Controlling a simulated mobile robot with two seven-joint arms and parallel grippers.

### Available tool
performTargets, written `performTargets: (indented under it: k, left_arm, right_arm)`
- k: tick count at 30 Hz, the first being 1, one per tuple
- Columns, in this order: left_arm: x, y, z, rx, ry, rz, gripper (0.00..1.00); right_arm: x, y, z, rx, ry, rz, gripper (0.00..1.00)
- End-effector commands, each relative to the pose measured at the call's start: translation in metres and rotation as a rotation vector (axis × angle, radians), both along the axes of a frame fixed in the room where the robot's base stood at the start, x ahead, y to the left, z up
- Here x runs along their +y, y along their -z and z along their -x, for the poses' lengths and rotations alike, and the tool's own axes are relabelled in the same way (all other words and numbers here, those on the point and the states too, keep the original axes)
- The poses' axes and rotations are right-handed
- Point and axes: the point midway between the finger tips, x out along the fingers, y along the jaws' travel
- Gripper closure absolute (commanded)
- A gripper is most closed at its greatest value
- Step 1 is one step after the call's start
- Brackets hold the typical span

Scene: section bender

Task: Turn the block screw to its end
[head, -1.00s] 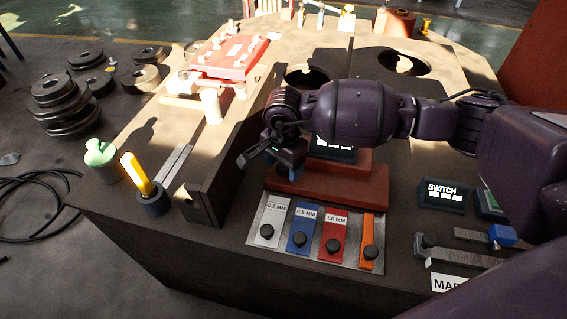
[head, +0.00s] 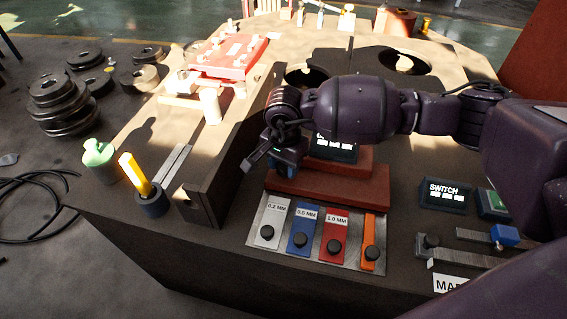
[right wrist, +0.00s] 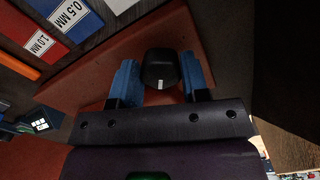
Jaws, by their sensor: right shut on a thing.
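A black knob (right wrist: 160,68) with a pale index mark stands on a red-brown block. The block (head: 330,190) also shows in the head view, with a small lit display (head: 334,146) on it. My right gripper (right wrist: 160,82) has its blue fingers on either side of the knob and is shut on it. In the head view my right gripper (head: 272,158) is at the left of the display, and its own wrist hides the knob. I cannot tell from a label whether this knob is the block screw. My left gripper is not in view.
In front are coloured gauge strips with black knobs, including a blue one (head: 303,236). A SWITCH display (head: 445,194) stands at right. A dark upright rail (head: 225,165) is close left of my gripper. A yellow-handled tool (head: 134,173) stands farther left.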

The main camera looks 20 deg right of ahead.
Motion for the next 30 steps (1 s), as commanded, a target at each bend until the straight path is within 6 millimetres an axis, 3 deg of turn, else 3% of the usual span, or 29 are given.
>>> performTargets:
  k: [15,30]
  left_arm:
    - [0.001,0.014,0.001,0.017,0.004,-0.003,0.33]
    - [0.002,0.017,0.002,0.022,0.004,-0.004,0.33]
  right_arm:
    - [-0.001,0.002,0.001,0.002,-0.398,-0.001,0.82]
    - [-0.002,0.0,0.001,0.0,-0.565,0.0,0.82]
